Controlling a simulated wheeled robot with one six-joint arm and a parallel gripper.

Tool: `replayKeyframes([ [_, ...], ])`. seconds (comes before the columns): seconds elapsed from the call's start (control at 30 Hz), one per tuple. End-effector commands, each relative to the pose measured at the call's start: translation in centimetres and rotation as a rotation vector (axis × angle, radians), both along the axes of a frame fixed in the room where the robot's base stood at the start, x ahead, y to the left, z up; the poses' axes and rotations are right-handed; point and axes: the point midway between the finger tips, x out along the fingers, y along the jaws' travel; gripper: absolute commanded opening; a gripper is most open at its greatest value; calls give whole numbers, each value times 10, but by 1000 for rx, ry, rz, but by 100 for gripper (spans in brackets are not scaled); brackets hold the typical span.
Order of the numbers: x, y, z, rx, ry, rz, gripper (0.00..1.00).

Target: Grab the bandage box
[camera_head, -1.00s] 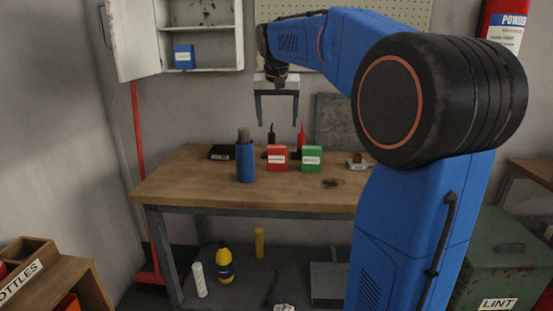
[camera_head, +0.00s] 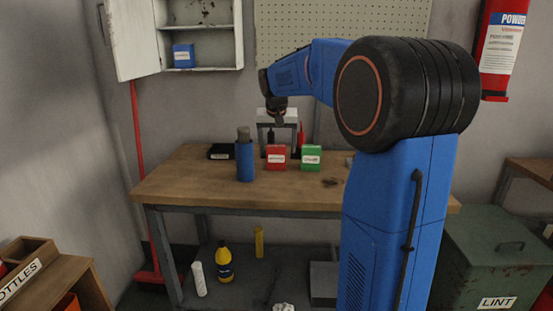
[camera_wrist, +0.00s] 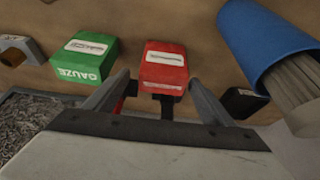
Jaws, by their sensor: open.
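The red box (camera_head: 276,160) stands upright on the workbench, between the blue cup and the green box. Its white label is too small to read, but it appears to be the bandage box. It also shows in the wrist view (camera_wrist: 163,68), ahead of my gripper and between the lines of its two fingers. My gripper (camera_head: 278,148) points down at the back of the bench, close to the red box. Its fingers are apart with nothing held, as the wrist view (camera_wrist: 160,80) shows. I cannot tell whether the fingertips flank the box or stop short of it.
The green GAUZE box (camera_wrist: 85,55) stands close beside the red box. A blue cup (camera_head: 245,162) holding grey sticks is on its other side. A black tray (camera_head: 222,151) and red and black upright items stand nearby. The bench front (camera_head: 270,195) is clear.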

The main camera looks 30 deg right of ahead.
Motion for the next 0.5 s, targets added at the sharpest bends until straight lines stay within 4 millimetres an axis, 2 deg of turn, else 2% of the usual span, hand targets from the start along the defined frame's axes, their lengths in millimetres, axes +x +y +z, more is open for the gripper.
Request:
replayKeyframes([
  [0.33,14,-5,-39,1,3,0,77],
  [0.5,17,-7,-46,0,0,-1,77],
])
